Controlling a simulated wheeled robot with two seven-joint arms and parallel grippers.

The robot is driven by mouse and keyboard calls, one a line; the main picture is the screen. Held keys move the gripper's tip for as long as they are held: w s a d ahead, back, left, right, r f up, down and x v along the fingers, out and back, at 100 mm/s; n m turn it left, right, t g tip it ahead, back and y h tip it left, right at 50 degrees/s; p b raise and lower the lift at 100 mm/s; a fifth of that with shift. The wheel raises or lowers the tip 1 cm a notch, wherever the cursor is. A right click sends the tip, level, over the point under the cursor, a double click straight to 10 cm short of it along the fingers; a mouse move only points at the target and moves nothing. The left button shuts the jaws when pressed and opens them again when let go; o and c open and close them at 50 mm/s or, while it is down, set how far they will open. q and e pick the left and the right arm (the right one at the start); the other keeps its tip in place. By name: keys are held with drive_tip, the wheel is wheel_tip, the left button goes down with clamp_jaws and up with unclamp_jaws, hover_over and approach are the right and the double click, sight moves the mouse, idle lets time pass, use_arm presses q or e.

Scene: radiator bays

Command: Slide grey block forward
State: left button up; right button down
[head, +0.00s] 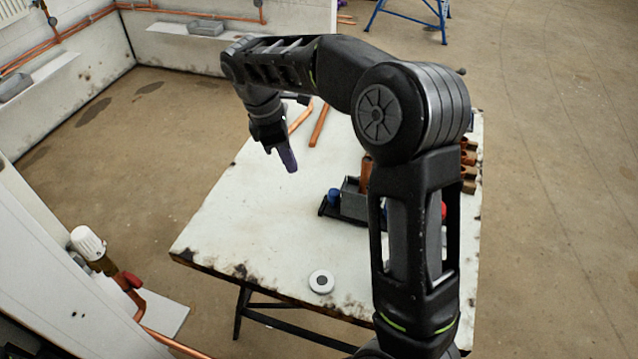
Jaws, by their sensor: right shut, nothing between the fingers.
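My right gripper (289,166) hangs above the table to the left of and beyond the grey piece. Its fingers point down, are shut and hold nothing. It is apart from the grey piece. My left gripper is not in view.
A blue-capped item (333,196) sits beside the grey piece. A white ring (321,281) lies near the table's front edge. Copper pipes (319,126) lie at the back. The table's left part is clear. A radiator valve (88,243) stands at lower left.

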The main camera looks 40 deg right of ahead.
sight(362, 202)
drive_tip(key=shift+f, duration=0.1)
drive_tip(key=p+x, duration=0.1)
drive_tip(key=x, duration=0.9)
drive_tip(key=shift+d, duration=0.1)
drive_tip(key=d, duration=0.1)
drive_tip(key=s+d+p, duration=0.1)
drive_tip(key=d, duration=0.1)
drive_tip(key=shift+s, duration=0.3)
drive_tip(key=shift+s+d, duration=0.1)
drive_tip(key=shift+d, duration=0.1)
drive_tip(key=s+d, duration=0.2)
drive_tip(key=s, duration=0.2)
drive_tip(key=s+d, duration=0.3)
drive_tip(key=s, duration=0.1)
drive_tip(key=s+d, duration=0.3)
drive_tip(key=s, duration=0.1)
drive_tip(key=shift+d, duration=0.2)
drive_tip(key=shift+s, duration=0.1)
